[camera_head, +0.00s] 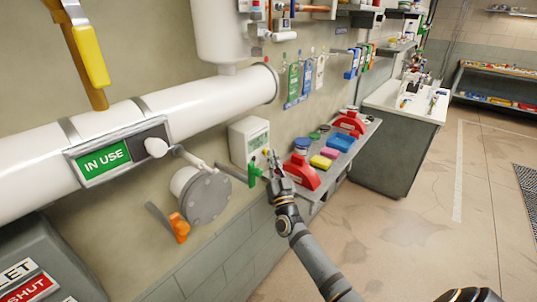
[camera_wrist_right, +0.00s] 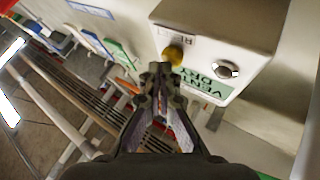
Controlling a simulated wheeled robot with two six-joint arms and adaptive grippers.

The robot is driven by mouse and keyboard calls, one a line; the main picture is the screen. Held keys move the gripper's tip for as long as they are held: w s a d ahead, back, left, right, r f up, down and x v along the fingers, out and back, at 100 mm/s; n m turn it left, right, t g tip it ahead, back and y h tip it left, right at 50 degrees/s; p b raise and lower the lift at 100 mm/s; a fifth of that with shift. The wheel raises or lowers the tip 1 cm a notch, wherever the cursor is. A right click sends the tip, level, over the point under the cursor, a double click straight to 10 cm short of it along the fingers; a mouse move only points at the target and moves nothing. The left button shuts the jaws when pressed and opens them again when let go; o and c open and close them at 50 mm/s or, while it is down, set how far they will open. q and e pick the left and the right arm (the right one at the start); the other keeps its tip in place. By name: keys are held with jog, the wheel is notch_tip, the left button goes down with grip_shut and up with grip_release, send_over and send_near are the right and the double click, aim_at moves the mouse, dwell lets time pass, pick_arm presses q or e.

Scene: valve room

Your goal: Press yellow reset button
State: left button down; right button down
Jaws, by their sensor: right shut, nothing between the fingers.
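The yellow reset button (camera_wrist_right: 174,54) is a small round knob on the face of a pale wall box (camera_wrist_right: 225,35), next to partly hidden lettering. In the head view the box (camera_head: 249,138) is mounted on the wall below the white pipe, with a green display. My right gripper (camera_wrist_right: 160,72) is shut and empty, its fingertips just short of the button in the picture; I cannot tell whether they touch it. In the head view the right gripper (camera_head: 272,158) is in front of the box's lower right corner. My left gripper is out of view.
A silver knob (camera_wrist_right: 226,69) and a green label (camera_wrist_right: 206,86) are beside the button. A green-handled valve (camera_head: 253,174) sits just below the box. Red holders (camera_head: 302,171) and small containers stand on the shelf to the right. The floor (camera_head: 400,235) at right is clear.

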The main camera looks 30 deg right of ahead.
dwell(0.5)
jog(key=shift+s+d+p, duration=0.3)
jog(key=shift+s+p, duration=0.35)
jog(key=shift+s, duration=0.15)
jog(key=s+p, duration=0.1)
jog(key=s+d+p, duration=0.1)
jog(key=s, duration=0.1)
jog(key=s+d+p, duration=0.1)
jog(key=shift+s, duration=0.3)
